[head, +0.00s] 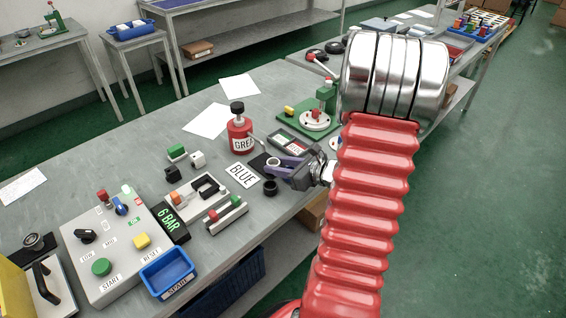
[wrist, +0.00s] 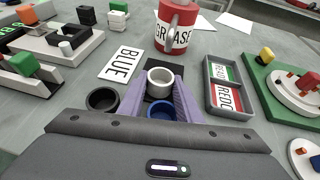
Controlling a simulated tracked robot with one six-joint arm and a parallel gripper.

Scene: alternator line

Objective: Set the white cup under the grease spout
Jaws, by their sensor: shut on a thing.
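The white cup (wrist: 160,77) is between the tips of my gripper's purple fingers (wrist: 162,88), at the black pad (wrist: 151,92) in front of the red grease can (wrist: 178,38). My gripper (head: 283,166) is shut on the cup. I cannot tell whether the cup rests on the pad or hangs just above it. The can (head: 239,133) stands upright, its grey spout (wrist: 176,16) reaching out toward the cup's side. A blue cup (wrist: 160,111) shows between my fingers, nearer the wrist. A black cup (wrist: 102,99) stands to the left of my fingers.
A BLUE label (head: 242,175) lies beside the black cup (head: 270,188). A grey tray with red and green cards (wrist: 229,87) is to the right. A green-based press (head: 315,118) stands behind. Control boxes fill the near left of the bench.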

